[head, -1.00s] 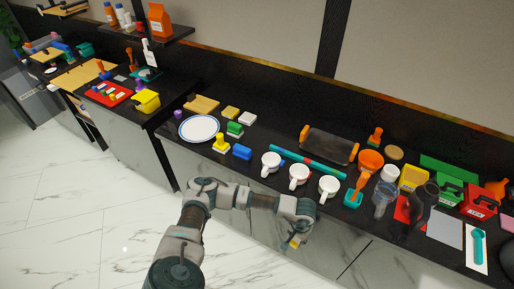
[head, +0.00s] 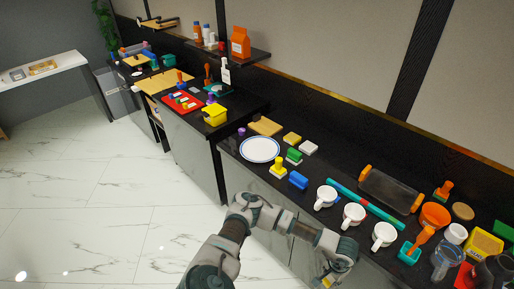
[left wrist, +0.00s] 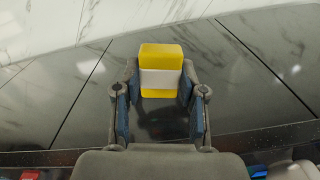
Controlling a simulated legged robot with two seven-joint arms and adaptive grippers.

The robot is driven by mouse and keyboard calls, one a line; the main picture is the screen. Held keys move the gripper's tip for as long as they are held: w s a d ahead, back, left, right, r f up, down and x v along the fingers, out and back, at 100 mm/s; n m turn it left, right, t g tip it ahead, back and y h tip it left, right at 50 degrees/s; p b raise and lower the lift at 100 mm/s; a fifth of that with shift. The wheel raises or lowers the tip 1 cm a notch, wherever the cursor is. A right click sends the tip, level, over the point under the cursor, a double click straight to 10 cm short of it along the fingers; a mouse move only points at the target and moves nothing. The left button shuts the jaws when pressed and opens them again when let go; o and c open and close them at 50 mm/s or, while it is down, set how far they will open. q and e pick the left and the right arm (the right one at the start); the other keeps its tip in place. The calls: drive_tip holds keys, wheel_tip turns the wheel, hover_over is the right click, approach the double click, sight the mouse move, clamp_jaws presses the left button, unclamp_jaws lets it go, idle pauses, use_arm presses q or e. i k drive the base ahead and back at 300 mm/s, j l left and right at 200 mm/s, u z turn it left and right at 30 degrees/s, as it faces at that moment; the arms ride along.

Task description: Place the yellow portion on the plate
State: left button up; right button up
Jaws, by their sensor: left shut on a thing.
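The yellow portion (left wrist: 161,58), a yellow block with a white band around its middle, is between the fingers of my left gripper (left wrist: 160,100) in the left wrist view. The gripper is shut on it. In the head view my left gripper (head: 329,281) is low, in front of the counter, and a bit of yellow shows at its tip. The white plate (head: 260,149) with a blue rim lies flat and empty on the black counter, up and left of the gripper. My right gripper is out of view.
A yellow piece on a white base (head: 278,166) and a blue block (head: 298,180) stand close to the plate's right. White cups (head: 354,215) line the front edge. A tan board (head: 265,126) lies behind the plate. Open floor is at the left.

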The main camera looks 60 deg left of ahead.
sight(262, 146)
drive_tip(key=k+j, duration=0.1)
drive_tip(key=j, duration=0.35)
drive_tip(key=k+j, duration=0.1)
drive_tip(key=j, duration=0.4)
drive_tip(key=k+j, duration=0.1)
drive_tip(key=j, duration=0.85)
drive_tip(key=k+j, duration=0.15)
drive_tip(key=j, duration=0.3)
